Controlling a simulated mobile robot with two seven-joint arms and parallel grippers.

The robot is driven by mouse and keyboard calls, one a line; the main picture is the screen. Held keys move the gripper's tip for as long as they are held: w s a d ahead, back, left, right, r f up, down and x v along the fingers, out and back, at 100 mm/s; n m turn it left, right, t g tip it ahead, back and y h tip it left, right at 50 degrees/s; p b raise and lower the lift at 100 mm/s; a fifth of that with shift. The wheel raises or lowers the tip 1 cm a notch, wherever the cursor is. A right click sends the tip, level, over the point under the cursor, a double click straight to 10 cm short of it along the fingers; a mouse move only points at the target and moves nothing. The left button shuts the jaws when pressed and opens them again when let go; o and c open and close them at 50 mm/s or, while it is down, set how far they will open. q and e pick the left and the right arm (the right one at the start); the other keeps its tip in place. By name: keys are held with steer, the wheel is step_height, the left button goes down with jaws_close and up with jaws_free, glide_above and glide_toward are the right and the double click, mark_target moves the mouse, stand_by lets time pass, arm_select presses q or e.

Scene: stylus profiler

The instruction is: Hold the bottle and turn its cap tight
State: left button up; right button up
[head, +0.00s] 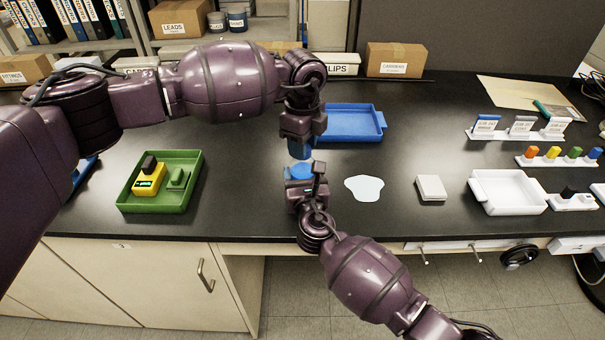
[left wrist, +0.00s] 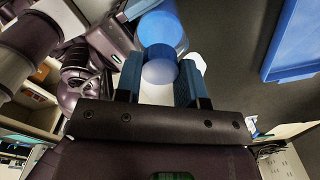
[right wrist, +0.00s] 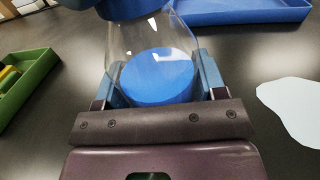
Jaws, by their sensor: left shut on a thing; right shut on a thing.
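A clear bottle (right wrist: 140,42) with blue inside it shows in the right wrist view. My right gripper (head: 301,176) is shut around it from the near side, its blue fingers on both sides of the glass. In the head view the left gripper points down, directly over the right one. The arms and fingers hide most of the bottle and cap there. I cannot tell how far the cap is screwed on.
A green tray (head: 190,195) with a yellow device stands left. A blue tray (head: 378,122) lies behind the grippers. A pale flat patch (head: 364,188), a small white block (head: 431,187) and a white tray (head: 510,208) are to the right. Shelves with boxes stand behind the bench.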

arm_select(q)
jaws_close()
steer(key=m, duration=0.3)
steer(key=shift+m, duration=0.3)
steer(key=m, duration=0.5)
steer(key=shift+m, duration=0.3)
steer(key=m, duration=0.5)
steer(key=shift+r+m, duration=0.1)
steer(key=shift+m, duration=0.2)
steer(key=m, duration=0.8)
steer(key=shift+d, duration=0.1)
arm_select(e)
steer(key=shift+f, duration=0.1)
arm_select(q)
steer(key=m, duration=0.8)
steer(key=shift+m, duration=0.3)
steer(key=m, duration=0.5)
steer(key=o, duration=1.1)
jaws_free()
steer(key=shift+s, duration=0.1)
steer(key=shift+c, duration=0.5)
